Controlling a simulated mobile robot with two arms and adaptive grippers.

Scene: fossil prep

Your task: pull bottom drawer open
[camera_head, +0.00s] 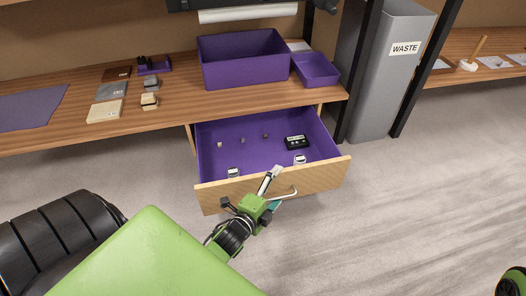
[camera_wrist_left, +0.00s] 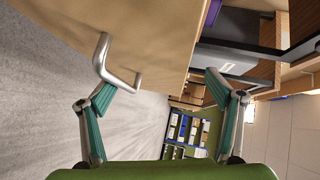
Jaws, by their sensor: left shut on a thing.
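The wooden-fronted drawer (camera_head: 328,177) stands pulled out under the bench, showing its purple inside. Its curved metal handle (camera_head: 291,192) is on the front face; the handle also shows in the left wrist view (camera_wrist_left: 103,58). My right gripper is not in view.
Several small items, including a black box (camera_head: 297,142), lie inside the drawer. A purple bin (camera_head: 245,73) and a small purple tray (camera_head: 317,70) stand on the bench. A grey waste bin (camera_head: 377,85) stands right of the drawer. The floor in front is clear.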

